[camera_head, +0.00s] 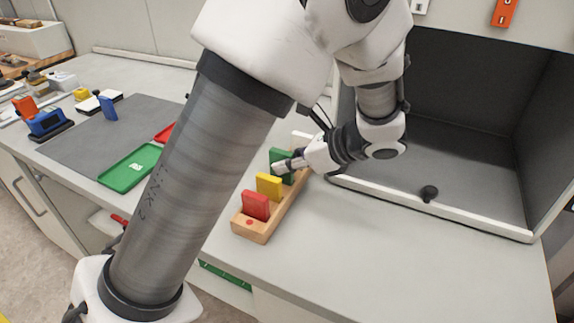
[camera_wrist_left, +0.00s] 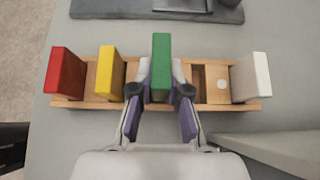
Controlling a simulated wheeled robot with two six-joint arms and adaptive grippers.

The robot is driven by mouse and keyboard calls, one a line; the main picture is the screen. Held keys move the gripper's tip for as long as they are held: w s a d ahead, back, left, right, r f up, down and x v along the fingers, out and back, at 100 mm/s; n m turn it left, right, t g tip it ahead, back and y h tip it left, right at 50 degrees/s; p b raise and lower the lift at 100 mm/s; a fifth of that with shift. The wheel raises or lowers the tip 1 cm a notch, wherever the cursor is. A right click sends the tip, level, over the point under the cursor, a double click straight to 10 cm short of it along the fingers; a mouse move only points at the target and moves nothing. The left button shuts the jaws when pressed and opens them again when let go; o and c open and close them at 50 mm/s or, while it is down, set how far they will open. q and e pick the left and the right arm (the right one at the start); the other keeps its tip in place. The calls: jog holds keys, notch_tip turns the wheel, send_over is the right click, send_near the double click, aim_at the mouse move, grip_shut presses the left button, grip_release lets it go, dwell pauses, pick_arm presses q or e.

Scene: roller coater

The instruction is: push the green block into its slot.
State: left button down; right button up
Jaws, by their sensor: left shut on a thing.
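The wooden rack (camera_head: 252,229) stands on the bench; it also shows in the left wrist view (camera_wrist_left: 122,102). The green block (camera_head: 277,156) is upright over the rack's middle, between the yellow and white blocks. In the left wrist view the green block (camera_wrist_left: 161,55) reaches higher in the picture than its neighbours. My left gripper (camera_head: 284,167) is shut on the green block, one finger on each side, as the left wrist view (camera_wrist_left: 161,88) shows. The fingers hide its lower part, so I cannot tell how deep it sits. My right gripper is not in view.
A red block (camera_wrist_left: 67,73), yellow block (camera_wrist_left: 110,73) and white block (camera_wrist_left: 251,77) stand in the rack. An open compartment (camera_wrist_left: 199,82) lies between green and white. A green tray (camera_head: 130,168) is left of my arm; a dark open cabinet (camera_head: 455,150) is at right.

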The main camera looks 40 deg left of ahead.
pick_arm(q)
notch_tip(320, 180, down, 2)
jog(key=shift+a+f, duration=0.1)
jog(key=shift+f, duration=0.1)
jog(key=shift+r, duration=0.1)
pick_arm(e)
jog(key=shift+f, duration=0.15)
pick_arm(q)
jog(key=c, duration=1.1)
grip_release()
jog(key=shift+f, duration=0.2)
jog(key=shift+c, duration=0.2)
jog(key=shift+r, duration=0.1)
